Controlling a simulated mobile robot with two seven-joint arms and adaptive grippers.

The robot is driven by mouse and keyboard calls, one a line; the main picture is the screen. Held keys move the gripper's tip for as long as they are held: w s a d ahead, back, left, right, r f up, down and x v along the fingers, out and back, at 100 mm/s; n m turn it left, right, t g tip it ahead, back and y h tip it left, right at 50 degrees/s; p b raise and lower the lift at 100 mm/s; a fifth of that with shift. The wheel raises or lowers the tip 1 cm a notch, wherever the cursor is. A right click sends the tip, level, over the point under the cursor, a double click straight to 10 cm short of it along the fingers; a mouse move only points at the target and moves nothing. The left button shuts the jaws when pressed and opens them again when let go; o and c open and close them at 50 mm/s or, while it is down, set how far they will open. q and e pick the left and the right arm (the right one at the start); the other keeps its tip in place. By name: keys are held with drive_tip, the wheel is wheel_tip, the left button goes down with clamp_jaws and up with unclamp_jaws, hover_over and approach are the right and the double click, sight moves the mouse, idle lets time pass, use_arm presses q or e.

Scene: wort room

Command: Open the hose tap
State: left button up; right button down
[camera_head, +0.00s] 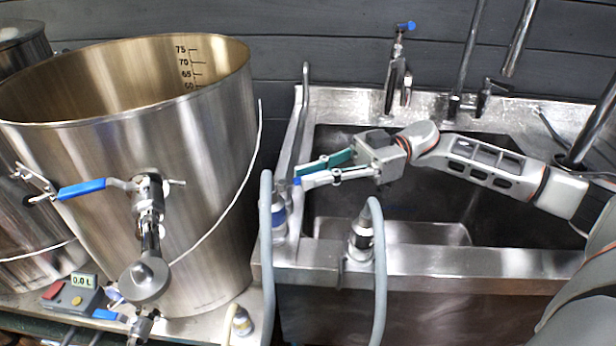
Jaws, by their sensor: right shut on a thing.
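My right gripper (310,174) reaches left over the sink, its teal-padded finger and pale finger pointing at the sink's left rim. It is shut on a small blue handle (297,182) at its fingertips, of which only a bit shows. My left gripper is not in view.
A large steel kettle (215,140) with a blue-levered valve (148,190) stands left. A second hose (378,280) with a fitting (362,232) is at the sink's front rim. A blue-topped tap (398,75) and a faucet (456,103) stand behind the basin (420,205).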

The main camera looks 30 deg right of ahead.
idle(0.4)
drive_tip(key=c, duration=2.1)
unclamp_jaws()
drive_tip(key=d, duration=1.2)
drive_tip(key=shift+s, duration=0.35)
